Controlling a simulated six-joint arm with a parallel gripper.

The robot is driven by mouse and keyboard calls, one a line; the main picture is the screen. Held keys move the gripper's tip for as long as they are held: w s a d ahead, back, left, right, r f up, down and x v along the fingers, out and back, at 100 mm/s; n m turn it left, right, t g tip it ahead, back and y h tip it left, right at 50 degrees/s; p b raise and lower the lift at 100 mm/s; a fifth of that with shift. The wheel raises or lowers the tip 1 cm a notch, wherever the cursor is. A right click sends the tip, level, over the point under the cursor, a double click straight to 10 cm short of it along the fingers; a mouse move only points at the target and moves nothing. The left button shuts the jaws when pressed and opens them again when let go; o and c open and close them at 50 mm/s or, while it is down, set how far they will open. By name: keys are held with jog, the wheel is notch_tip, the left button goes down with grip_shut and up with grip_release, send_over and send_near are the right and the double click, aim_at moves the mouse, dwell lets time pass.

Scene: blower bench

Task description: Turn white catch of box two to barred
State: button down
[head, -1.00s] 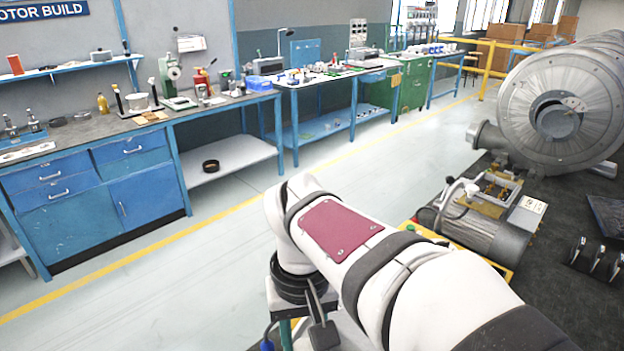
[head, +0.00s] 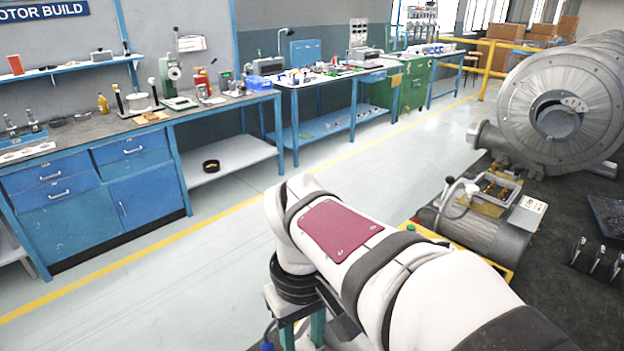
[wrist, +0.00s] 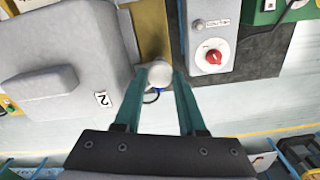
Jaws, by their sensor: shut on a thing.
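In the wrist view, the white catch (wrist: 157,74) shows as a pale round knob between the tips of my gripper (wrist: 159,78). My gripper's two teal fingers are shut on it. A grey box marked 2 (wrist: 65,55) lies just left of the catch, with a raised pad on its face. The foot of the catch and any barred mark are hidden or too small to tell.
In the wrist view a grey panel with a red rotary knob (wrist: 212,57) stands close right of my fingers. In the head view a large metal blower (head: 560,115) and a grey motor (head: 482,225) stand on the dark bench at right. Blue workbenches (head: 110,190) line the wall.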

jog(key=shift+w+r, duration=0.1)
jog(key=shift+c, duration=2.4)
grip_release()
